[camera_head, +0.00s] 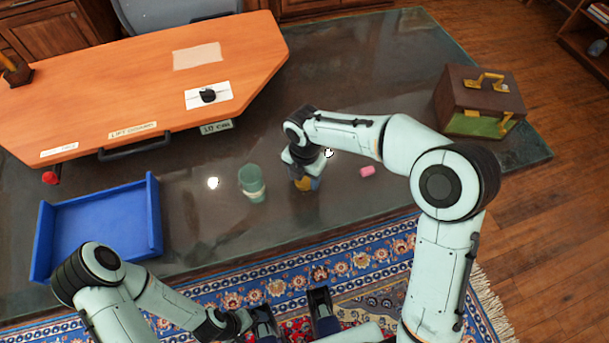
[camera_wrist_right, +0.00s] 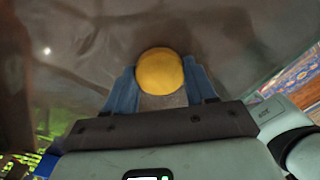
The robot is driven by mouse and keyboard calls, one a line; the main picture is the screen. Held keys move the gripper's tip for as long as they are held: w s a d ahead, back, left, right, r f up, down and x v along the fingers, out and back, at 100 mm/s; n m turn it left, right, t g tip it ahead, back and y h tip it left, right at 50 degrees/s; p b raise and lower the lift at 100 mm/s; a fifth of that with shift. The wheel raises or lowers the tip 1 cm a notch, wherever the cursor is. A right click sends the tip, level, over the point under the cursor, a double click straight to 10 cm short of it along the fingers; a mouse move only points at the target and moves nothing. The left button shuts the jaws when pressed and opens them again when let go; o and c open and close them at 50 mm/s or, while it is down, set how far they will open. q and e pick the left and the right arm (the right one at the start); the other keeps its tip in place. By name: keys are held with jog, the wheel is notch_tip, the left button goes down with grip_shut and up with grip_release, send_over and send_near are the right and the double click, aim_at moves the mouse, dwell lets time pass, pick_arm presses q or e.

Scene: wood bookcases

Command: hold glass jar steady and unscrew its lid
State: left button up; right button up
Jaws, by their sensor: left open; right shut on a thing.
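My right gripper (camera_head: 306,183) comes down over the dark tabletop in the head view. It is shut on a yellow round thing (camera_wrist_right: 160,72), which sits between its blue fingers in the right wrist view. It looks like a lid from above, but I cannot tell whether a jar is under it. A greenish see-through glass vessel (camera_head: 252,182) stands upright just left of the right gripper, apart from it. No lid shows on this vessel. My left gripper (camera_head: 292,312) is open and empty at the bottom of the head view, over the rug in front of the table.
A blue tray (camera_head: 104,225) lies at the table's left. An orange raised board (camera_head: 140,85) with a handle covers the back left. A pink block (camera_head: 367,171) lies right of my right gripper. A brown box with brass handles (camera_head: 480,100) stands at the right end.

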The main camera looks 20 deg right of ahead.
aim_at(305, 179)
jog(key=shift+f, duration=0.15)
jog(key=o, duration=1.2)
jog(key=shift+c, duration=0.2)
notch_tip(305, 179, up, 12)
jog(key=p, duration=0.2)
jog(key=shift+r, duration=0.2)
jog(key=shift+s, duration=0.1)
